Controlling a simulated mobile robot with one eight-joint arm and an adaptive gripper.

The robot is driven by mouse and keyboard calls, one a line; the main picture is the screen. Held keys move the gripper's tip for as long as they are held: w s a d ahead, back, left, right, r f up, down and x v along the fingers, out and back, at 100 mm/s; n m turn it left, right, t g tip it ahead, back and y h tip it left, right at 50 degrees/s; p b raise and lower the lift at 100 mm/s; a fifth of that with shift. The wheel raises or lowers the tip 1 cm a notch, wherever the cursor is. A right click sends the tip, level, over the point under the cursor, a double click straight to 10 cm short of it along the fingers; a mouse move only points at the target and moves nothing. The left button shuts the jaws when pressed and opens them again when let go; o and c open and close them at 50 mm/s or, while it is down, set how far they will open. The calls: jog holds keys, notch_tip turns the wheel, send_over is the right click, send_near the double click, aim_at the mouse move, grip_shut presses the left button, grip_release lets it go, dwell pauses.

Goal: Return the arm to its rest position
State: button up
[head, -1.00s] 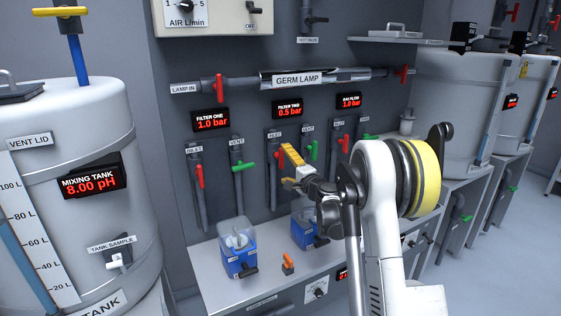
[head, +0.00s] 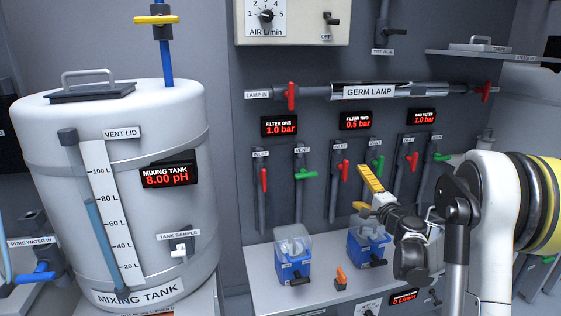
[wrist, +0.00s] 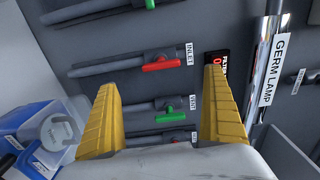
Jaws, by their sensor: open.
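My gripper (head: 366,193) has yellow fingers and is in front of the grey wall panel, near the inlet and vent valves under the filter two display (head: 356,121). In the wrist view my gripper (wrist: 160,118) shows its two yellow fingers wide apart with nothing between them but the panel behind. A red inlet handle (wrist: 162,64) and a green vent handle (wrist: 176,105) show beyond the fingers, apart from them. My arm is bent at the right of the head view.
Two blue-based units (head: 293,262) stand on the bench (head: 325,285) below my gripper, with an orange switch (head: 341,275) between them. The germ lamp pipe (head: 370,91) runs above. The mixing tank (head: 75,200) stands at left. A shelf (head: 495,54) juts out at upper right.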

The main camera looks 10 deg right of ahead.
jog(key=s+a+r+n+g+y, duration=0.25)
jog(key=s+a+n, duration=0.3)
jog(key=a, duration=0.45)
jog(key=s+a+r+n+g+y, duration=0.1)
jog(key=s+a+r+n+g, duration=0.2)
jog(key=s+a, duration=0.6)
jog(key=s+a+f+n+g+h, duration=0.1)
jog(key=s+f+n, duration=0.2)
jog(key=s, duration=0.5)
jog(key=s+a+f+n+g+h, duration=0.1)
jog(key=s+a+f+n+g, duration=0.1)
jog(key=s, duration=0.6)
jog(key=s+a+f+n+g+h, duration=0.2)
jog(key=s+f+n, duration=0.1)
jog(key=s, duration=0.5)
jog(key=shift+s+a+f+n, duration=0.25)
jog(key=shift+f+n, duration=0.15)
jog(key=shift+n, duration=0.05)
